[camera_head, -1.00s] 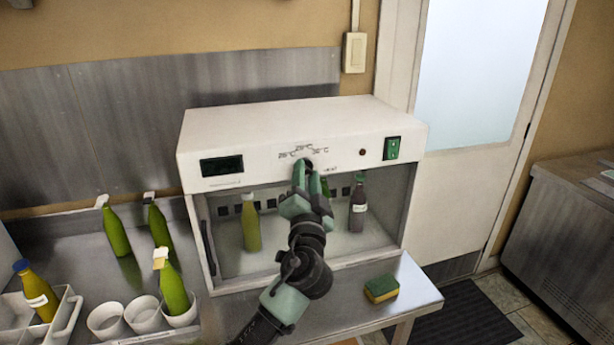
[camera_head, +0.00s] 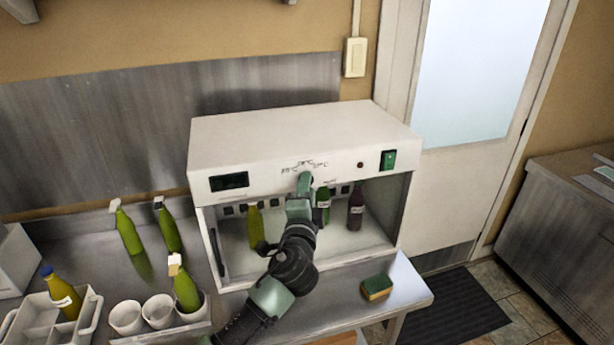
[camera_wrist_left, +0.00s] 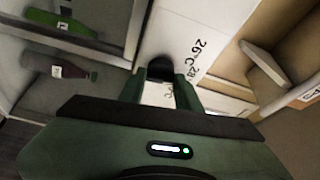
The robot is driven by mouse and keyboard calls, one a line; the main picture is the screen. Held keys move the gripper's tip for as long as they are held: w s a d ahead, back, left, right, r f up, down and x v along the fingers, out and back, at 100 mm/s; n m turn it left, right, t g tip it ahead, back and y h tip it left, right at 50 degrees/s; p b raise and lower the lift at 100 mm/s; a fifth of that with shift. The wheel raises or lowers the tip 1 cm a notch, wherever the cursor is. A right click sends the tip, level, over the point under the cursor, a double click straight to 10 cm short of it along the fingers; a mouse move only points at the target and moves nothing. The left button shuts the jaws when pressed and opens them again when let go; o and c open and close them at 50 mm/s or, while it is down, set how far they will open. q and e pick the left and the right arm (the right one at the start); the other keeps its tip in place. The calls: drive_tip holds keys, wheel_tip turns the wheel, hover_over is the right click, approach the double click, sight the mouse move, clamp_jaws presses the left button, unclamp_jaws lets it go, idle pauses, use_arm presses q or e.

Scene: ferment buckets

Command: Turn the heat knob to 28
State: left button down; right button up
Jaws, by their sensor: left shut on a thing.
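The heat knob (camera_wrist_left: 160,68) is a dark round knob on the white front panel of the incubator (camera_head: 300,135). Printed temperature marks (camera_head: 303,165) arc above it; part of the scale, including "26°C", shows in the left wrist view (camera_wrist_left: 197,55). My left gripper (camera_head: 304,183) is at the panel and shut on the knob, one finger on each side of it in the left wrist view (camera_wrist_left: 160,85). The gripper hides the knob in the head view, so its pointer setting cannot be read. My right gripper is not in view.
Inside the open incubator stand several bottles, including a yellow-green one (camera_head: 255,228) and a dark one (camera_head: 356,208). A green switch (camera_head: 388,160) is at the panel's right. A sponge (camera_head: 377,287) lies on the bench at right. Bottles, cups (camera_head: 126,317) and a white caddy (camera_head: 92,312) stand at left.

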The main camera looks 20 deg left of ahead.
use_arm(q)
drive_tip(key=shift+m+g+h+p, duration=0.3)
drive_tip(key=shift+m, duration=0.5)
drive_tip(key=c, duration=1)
unclamp_jaws()
drive_tip(key=shift+s+d, duration=0.1)
drive_tip(key=shift+s, duration=0.05)
drive_tip(key=s+d+b, duration=0.1)
drive_tip(key=s+b, duration=0.2)
drive_tip(key=s, duration=0.4)
drive_tip(key=shift+s+d, duration=0.2)
drive_tip(key=shift+d, duration=0.05)
